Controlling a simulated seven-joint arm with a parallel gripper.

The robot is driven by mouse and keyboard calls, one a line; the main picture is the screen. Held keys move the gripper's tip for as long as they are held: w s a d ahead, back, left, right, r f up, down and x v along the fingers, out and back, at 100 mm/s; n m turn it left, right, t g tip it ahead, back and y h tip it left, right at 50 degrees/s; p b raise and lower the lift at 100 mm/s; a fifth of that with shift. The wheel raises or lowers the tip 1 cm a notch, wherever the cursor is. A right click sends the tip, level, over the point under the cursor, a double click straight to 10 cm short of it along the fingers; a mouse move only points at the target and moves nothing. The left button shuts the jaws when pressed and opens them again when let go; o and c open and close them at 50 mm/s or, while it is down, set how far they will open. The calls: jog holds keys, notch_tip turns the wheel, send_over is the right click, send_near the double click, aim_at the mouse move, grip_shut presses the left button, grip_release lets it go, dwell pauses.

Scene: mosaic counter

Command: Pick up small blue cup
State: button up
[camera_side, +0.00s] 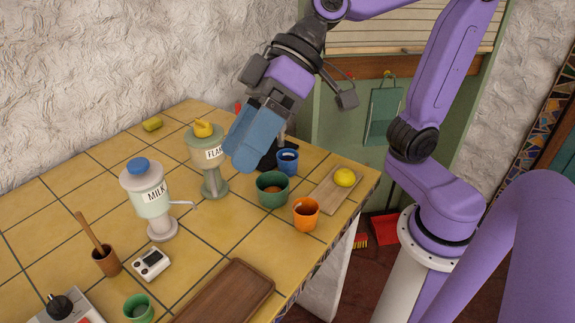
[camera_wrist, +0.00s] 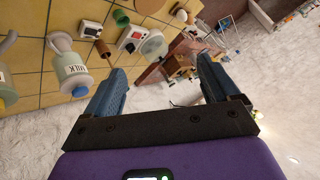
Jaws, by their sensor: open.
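The small blue cup (camera_side: 287,161) stands upright on the yellow tiled counter in the side view, behind the green cup (camera_side: 271,188). It looks dark inside. My gripper (camera_side: 241,157) is above the counter, to the left of the blue cup in the picture, with its blue fingers pointing down and left. In the wrist view my gripper (camera_wrist: 160,76) has its fingers wide apart with nothing between them. I cannot make out the blue cup in the wrist view.
An orange cup (camera_side: 305,213) and a wooden tray (camera_side: 324,196) with a yellow fruit (camera_side: 345,177) stand near the blue cup. The flour dispenser (camera_side: 210,165) and milk dispenser (camera_side: 150,197) stand left. A dark object (camera_side: 267,158) is partly hidden behind my fingers.

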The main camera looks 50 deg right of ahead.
jog(key=w+a+r+m+t, duration=0.1)
jog(key=w+m+t, duration=0.15)
jog(key=w, duration=0.25)
jog(key=w+a+r+m+t+y, duration=0.1)
jog(key=w+r+m+t, duration=0.15)
jog(key=w, duration=0.35)
jog(key=w+a+r+m+t, duration=0.1)
jog(key=w+a+m+t, duration=0.15)
jog(key=w, duration=0.25)
jog(key=w+d+f+m+t+h, duration=0.1)
jog(key=w+d+m+t+h, duration=0.5)
jog(key=w+d+m+h, duration=0.35)
jog(key=d+f+m+g+h, duration=0.3)
jog(key=d+h, duration=0.2)
jog(key=d, duration=0.2)
jog(key=d+f+m+g+h, duration=0.3)
jog(key=d+h, duration=0.2)
jog(key=d, duration=0.1)
jog(key=s+d+f+m+g+h, duration=0.2)
jog(key=s+d+m+g+h, duration=0.25)
jog(key=s+g, duration=0.5)
send_near(294, 156)
notch_tip(294, 156, up, 8)
jog(key=shift+n, duration=0.25)
notch_tip(294, 156, down, 8)
jog(key=shift+r, duration=0.1)
jog(key=shift+x, duration=2.45)
